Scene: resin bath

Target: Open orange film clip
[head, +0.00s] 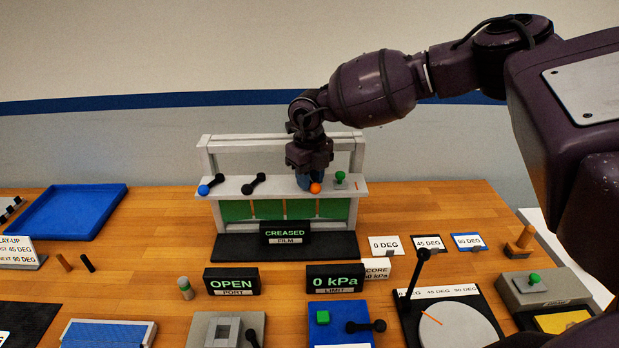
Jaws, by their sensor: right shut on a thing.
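The orange film clip (315,188) shows as an orange ball at the front edge of a white shelf, right of the shelf's middle. The rest of it is hidden by my right gripper (309,181). My right gripper points down from above and is shut on the orange clip. Left of it on the same shelf are a clip with a blue ball (204,190) and an all-black lever (254,184). Green film (265,210) hangs below the shelf, behind a sign reading CREASED (285,233). My left gripper is out of view.
A green knob (340,177) stands close to the right of my gripper. Signs reading OPEN (231,283) and 0 kPa (335,279) stand in front. A blue tray (72,211) lies at left. A dial with a black lever (422,265) stands front right.

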